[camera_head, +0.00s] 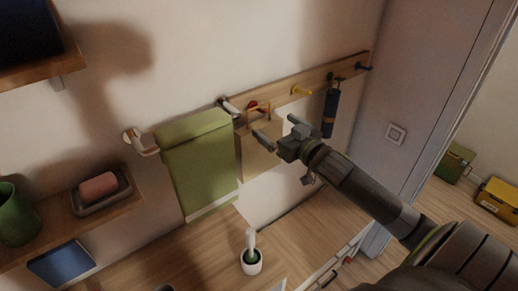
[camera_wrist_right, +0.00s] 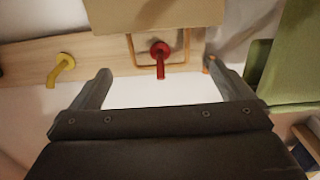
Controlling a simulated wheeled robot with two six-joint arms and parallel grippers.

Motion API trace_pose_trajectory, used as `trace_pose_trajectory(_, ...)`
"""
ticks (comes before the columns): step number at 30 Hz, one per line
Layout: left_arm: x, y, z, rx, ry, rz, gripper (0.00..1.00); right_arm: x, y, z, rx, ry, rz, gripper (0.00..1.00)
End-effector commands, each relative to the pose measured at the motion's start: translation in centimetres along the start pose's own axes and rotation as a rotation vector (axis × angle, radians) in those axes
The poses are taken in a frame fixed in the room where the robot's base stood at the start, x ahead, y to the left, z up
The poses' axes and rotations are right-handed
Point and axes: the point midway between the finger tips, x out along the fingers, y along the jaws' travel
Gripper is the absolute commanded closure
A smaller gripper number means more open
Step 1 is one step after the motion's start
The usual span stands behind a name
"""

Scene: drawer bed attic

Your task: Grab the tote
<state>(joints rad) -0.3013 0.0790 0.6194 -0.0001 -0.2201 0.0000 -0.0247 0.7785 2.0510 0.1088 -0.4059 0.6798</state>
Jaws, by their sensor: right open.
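The tan tote (camera_head: 256,158) hangs against the wall from a red hook (camera_head: 253,107) on a wooden rail. It also shows in the right wrist view (camera_wrist_right: 150,14), where its thin handle loop (camera_wrist_right: 187,45) goes around the red hook (camera_wrist_right: 160,55). My right gripper (camera_head: 278,130) is in front of the tote's upper part and hides some of it. Its two fingers are apart with nothing between them; in the wrist view they point at the handle and hook, one to each side (camera_wrist_right: 158,70). I cannot tell whether they touch the tote. My left gripper is not in view.
A green towel (camera_head: 195,165) hangs on a bar just left of the tote. A yellow hook (camera_head: 300,91) and a dark hanging item (camera_head: 329,112) are to the right. A shelf holds a soap dish (camera_head: 101,192).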

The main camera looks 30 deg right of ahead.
Motion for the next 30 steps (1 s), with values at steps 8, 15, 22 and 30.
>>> trace_pose_trajectory(8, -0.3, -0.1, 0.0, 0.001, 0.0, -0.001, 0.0, 1.9, 0.0, -0.1, 0.001, 0.0, 0.0, 0.0)
trace_pose_trajectory(15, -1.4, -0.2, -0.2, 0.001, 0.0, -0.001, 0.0, 4.4, 0.1, -0.2, 0.005, 0.0, 0.001, 0.0)
trace_pose_trajectory(22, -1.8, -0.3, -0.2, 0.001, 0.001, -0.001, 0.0, 6.8, 0.1, 0.1, 0.001, 0.0, 0.001, 0.0)
trace_pose_trajectory(30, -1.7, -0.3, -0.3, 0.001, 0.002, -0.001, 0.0, 7.0, 0.1, 0.1, -0.001, 0.0, 0.0, 0.0)
